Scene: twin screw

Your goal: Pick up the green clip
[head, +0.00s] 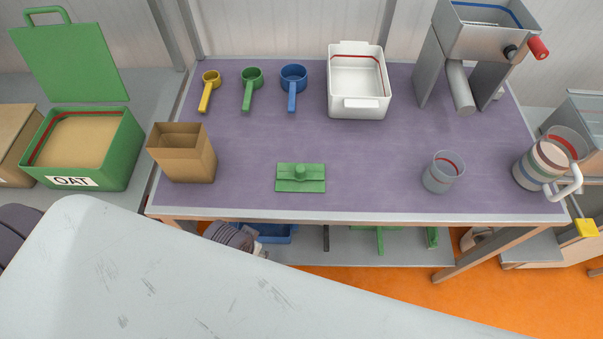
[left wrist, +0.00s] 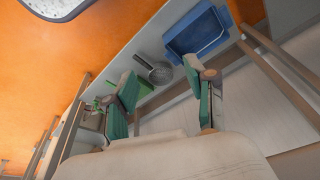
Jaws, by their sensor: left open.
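The green clip (head: 300,178) appears to be the flat green piece with a small raised knob, lying on the purple tabletop near its front edge, in the middle of the head view. Nothing touches it. My left gripper (left wrist: 160,72) shows only in the left wrist view. Its two teal-padded fingers are apart with nothing between them. That view looks toward a low shelf and the orange floor, and I cannot make out the clip on the tabletop there. My right gripper is in neither view.
A brown open box (head: 188,168) stands left of the clip, and a clear cup (head: 442,176) stands to its right. Behind are yellow, green and blue scoops (head: 292,80), a white tub (head: 358,104) and a metal hopper (head: 484,42). The tabletop around the clip is clear.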

